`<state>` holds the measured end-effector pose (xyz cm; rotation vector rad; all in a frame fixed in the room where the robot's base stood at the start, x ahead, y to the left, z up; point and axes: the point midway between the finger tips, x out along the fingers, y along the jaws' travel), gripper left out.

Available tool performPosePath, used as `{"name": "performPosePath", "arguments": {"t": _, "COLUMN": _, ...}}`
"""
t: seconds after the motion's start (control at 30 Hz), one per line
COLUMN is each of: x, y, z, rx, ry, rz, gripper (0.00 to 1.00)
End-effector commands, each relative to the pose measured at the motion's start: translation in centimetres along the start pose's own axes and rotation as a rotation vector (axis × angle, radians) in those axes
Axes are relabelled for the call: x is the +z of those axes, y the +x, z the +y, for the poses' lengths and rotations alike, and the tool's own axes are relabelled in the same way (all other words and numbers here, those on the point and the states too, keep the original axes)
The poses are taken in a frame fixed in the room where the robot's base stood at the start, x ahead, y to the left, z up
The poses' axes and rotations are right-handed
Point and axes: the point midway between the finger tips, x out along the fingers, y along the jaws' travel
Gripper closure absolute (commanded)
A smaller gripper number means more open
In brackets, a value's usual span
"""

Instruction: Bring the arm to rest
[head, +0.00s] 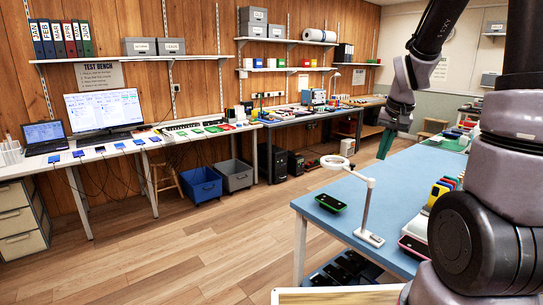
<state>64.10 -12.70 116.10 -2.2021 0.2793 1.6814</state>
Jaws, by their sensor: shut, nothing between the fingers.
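My arm rises along the right side of the head view and bends over at the top. My gripper (385,155) hangs down from it, with teal fingers pointing at the floor. The fingers are together and hold nothing. In the picture the gripper shows above the far left edge of the blue-topped table (312,203), in front of the open floor. A phone in a green case (333,202) lies on that table, apart from the gripper.
A white ring lamp (370,235) stands on the blue table. Yellow and red items (437,192) lie near my arm. A long bench (165,140) with phones, a monitor (103,108) and a laptop (44,135) runs along the wall. A blue bin (201,184) stands below. The wooden floor (190,245) is clear.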

Motion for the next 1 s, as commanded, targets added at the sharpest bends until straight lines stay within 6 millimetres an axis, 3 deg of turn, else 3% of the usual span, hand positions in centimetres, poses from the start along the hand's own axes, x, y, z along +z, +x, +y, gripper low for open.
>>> {"name": "performPosePath", "arguments": {"t": 0.03, "x": 0.6, "y": -2.4, "z": -0.7, "rx": -0.020, "ry": -0.004, "rz": 0.030, "gripper": 1.00}}
{"name": "performPosePath", "arguments": {"t": 0.2, "x": 3.6, "y": -8.9, "z": -2.1, "rx": -0.081, "ry": -0.007, "rz": 0.102, "gripper": 1.00}}
{"name": "performPosePath", "arguments": {"t": 0.5, "x": 10.4, "y": -17.5, "z": -3.0, "rx": -0.186, "ry": -0.024, "rz": 0.220, "gripper": 1.00}}
{"name": "performPosePath", "arguments": {"t": 0.7, "x": 13.5, "y": -19.9, "z": -2.8, "rx": -0.227, "ry": -0.030, "rz": 0.261, "gripper": 1.00}}
{"name": "performPosePath", "arguments": {"t": 1.0, "x": 14.2, "y": -20.3, "z": -2.8, "rx": -0.236, "ry": -0.030, "rz": 0.267, "gripper": 1.00}}
